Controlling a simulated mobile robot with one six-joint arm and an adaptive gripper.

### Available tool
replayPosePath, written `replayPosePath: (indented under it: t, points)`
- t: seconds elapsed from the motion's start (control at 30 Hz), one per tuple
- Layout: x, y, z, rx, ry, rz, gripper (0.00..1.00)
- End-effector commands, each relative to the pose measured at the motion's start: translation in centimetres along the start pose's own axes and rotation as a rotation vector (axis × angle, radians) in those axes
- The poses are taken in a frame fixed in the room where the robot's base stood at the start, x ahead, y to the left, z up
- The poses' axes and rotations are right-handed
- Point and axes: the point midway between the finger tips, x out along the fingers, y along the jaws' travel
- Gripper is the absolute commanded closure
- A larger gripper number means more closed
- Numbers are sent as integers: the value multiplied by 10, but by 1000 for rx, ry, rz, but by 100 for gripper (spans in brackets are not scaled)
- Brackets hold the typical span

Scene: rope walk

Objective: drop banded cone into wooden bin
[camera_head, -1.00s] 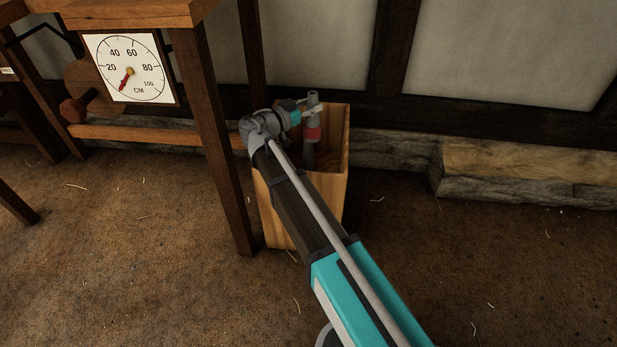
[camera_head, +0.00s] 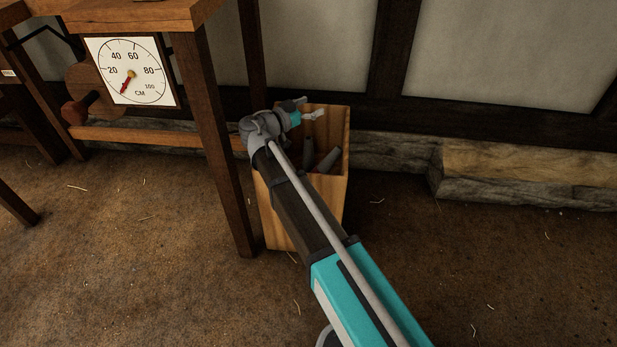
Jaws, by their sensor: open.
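The wooden bin (camera_head: 335,192) stands on the floor beside a table leg, its mouth open upward. My gripper (camera_head: 311,107) is over the bin's mouth, near its back rim. Its fingers are apart and nothing is between them. Inside the bin, a grey tapered piece (camera_head: 327,161) leans at a slant, and another grey piece stands beside it, partly behind my arm. The red band does not show now, so I cannot tell surely which piece is the banded cone.
A wooden table leg (camera_head: 215,140) rises just left of the bin. A round dial (camera_head: 130,71) marked CM hangs under the tabletop. A stone ledge (camera_head: 395,152) and a timber beam (camera_head: 530,165) run along the wall. The floor at right is clear apart from straw.

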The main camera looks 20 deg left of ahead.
Motion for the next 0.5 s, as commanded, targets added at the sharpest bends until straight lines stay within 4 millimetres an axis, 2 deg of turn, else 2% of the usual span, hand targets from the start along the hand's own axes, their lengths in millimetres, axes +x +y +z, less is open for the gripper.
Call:
replayPosePath:
  t: [0.5]
  points:
    - [0, 0, -41, 0, 0, 0, 12]
